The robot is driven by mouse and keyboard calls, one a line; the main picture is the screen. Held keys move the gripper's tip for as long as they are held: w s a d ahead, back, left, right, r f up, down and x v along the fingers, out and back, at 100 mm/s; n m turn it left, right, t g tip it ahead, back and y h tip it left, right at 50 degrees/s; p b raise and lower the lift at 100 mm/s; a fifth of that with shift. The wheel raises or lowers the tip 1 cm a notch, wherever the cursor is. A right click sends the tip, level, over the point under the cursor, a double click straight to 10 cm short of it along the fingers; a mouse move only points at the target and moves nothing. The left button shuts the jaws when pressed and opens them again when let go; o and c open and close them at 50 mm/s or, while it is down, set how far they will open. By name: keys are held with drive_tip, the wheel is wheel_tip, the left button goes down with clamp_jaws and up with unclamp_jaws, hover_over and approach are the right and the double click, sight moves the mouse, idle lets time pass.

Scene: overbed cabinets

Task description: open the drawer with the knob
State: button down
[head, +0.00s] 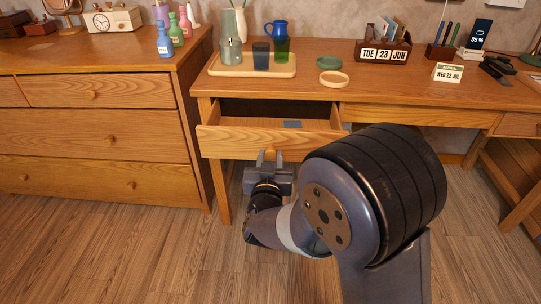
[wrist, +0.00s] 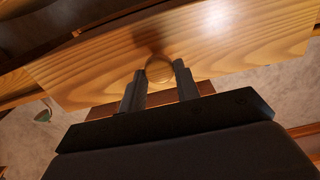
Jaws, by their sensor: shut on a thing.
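The wooden desk drawer (head: 265,138) is pulled out from under the desk top, and its dark inside shows with a grey-blue item (head: 292,125) in it. My gripper (head: 268,158) is at the lower middle of the drawer front. In the wrist view my gripper (wrist: 160,84) has its two fingers on either side of the round wooden knob (wrist: 159,69) and is shut on it. The drawer front (wrist: 190,50) fills much of that view and looks tilted. In the head view the knob is mostly hidden by the gripper.
A wooden dresser (head: 105,135) with knobbed drawers stands at the left. The desk top (head: 380,85) holds a tray (head: 250,70) with vases and cups, a date block (head: 384,55) and a phone stand. The wooden floor (head: 130,245) in front is clear.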

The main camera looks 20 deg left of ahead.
drive_tip(key=v, duration=0.7)
drive_tip(key=shift+s, duration=0.35)
drive_tip(key=c, duration=1.1)
unclamp_jaws()
drive_tip(key=shift+o, duration=0.2)
drive_tip(key=p+v, duration=0.2)
drive_tip(key=v, duration=0.8)
drive_tip(key=shift+s, duration=0.4)
drive_tip(key=shift+w, duration=0.1)
drive_tip(key=b+x, duration=0.2)
drive_tip(key=x, duration=0.9)
drive_tip(key=shift+w, duration=0.15)
drive_tip(key=shift+d, duration=0.15)
